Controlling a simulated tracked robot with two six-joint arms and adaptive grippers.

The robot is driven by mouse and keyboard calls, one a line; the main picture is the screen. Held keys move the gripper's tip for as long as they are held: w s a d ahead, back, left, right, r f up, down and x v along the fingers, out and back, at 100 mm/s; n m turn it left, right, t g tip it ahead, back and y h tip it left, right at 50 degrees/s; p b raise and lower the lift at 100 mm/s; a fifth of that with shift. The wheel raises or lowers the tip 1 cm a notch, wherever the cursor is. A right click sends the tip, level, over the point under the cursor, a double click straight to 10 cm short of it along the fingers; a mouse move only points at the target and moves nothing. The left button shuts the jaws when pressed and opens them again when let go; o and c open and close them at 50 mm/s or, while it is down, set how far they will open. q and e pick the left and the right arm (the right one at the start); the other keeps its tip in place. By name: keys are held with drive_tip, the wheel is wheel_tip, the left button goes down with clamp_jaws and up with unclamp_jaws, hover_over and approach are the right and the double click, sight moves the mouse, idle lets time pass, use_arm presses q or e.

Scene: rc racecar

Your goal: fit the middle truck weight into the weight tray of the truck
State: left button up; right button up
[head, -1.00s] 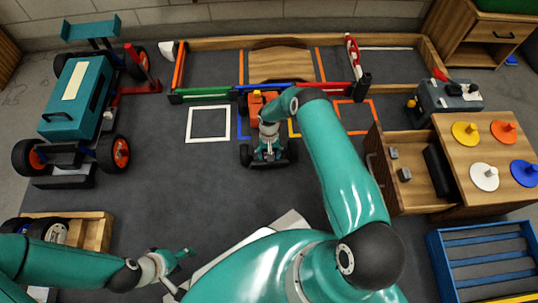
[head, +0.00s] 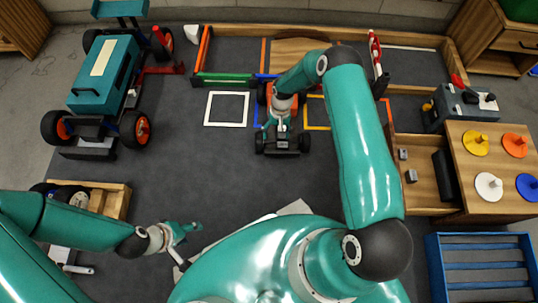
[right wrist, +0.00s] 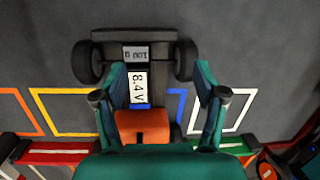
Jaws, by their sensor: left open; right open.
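The truck (head: 284,142) stands on the dark floor in the middle of the head view, with black wheels and an orange part. In the right wrist view, a grey weight (right wrist: 136,52) marked like "100 g" sits in the weight tray (right wrist: 112,50) at the truck's end. A white 8.4V label (right wrist: 138,87) lies beside it. My right gripper (head: 281,125) is over the truck; its fingers (right wrist: 160,82) are open, apart on either side of the 8.4V part. My left gripper (head: 186,233) is open and empty above the floor at lower left.
Two small grey weights (head: 411,176) lie in the open drawer (head: 425,200) at right, beside a table (head: 475,190) with coloured discs. A large teal car (head: 105,80) stands at left. A blue crate (head: 482,238) is at lower right. Floor left of the truck is clear.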

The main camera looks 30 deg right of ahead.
drive_tip(key=s+a+r+n+y, duration=0.1)
drive_tip(key=s+a+r, duration=0.3)
drive_tip(key=s+a, duration=0.4)
drive_tip(key=s+a+r+n+t+y, duration=0.1)
drive_tip(key=s+a+r+n, duration=0.1)
drive_tip(key=s+a+r, duration=0.2)
drive_tip(key=s+a, duration=0.3)
drive_tip(key=s, duration=0.5)
drive_tip(key=shift+s+a+r+t, duration=0.15)
drive_tip(key=shift+a+r+t, duration=0.15)
drive_tip(key=shift+a+r, duration=0.1)
